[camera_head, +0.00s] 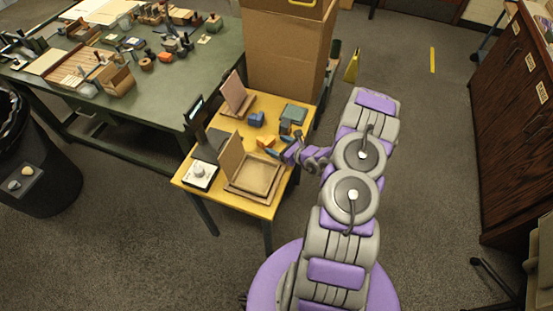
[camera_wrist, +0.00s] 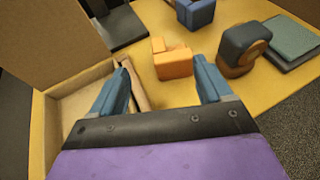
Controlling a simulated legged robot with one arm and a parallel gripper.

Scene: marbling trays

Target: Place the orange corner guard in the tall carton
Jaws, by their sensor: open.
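The orange corner guard (camera_head: 265,141) lies on the yellow table (camera_head: 235,199), near its right side. In the wrist view the orange corner guard (camera_wrist: 174,64) is a notched block ahead of my gripper (camera_wrist: 162,66), between the lines of its two blue fingers. The fingers are apart with nothing held. In the head view my gripper (camera_head: 279,147) is just right of the guard; contact cannot be told. A tall brown cardboard box (camera_head: 284,52) stands behind the table. A shallow open carton with a raised flap (camera_head: 231,157) is at the table's front; its flap (camera_wrist: 50,40) also shows in the wrist view.
A blue block (camera_head: 256,119) lies behind the guard. A dark rounded piece (camera_wrist: 245,42) and a grey-green flat slab (camera_head: 294,113) are to the right. A white device with a knob (camera_head: 200,173) is at the left front. A cluttered green table (camera_head: 190,85) stands left.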

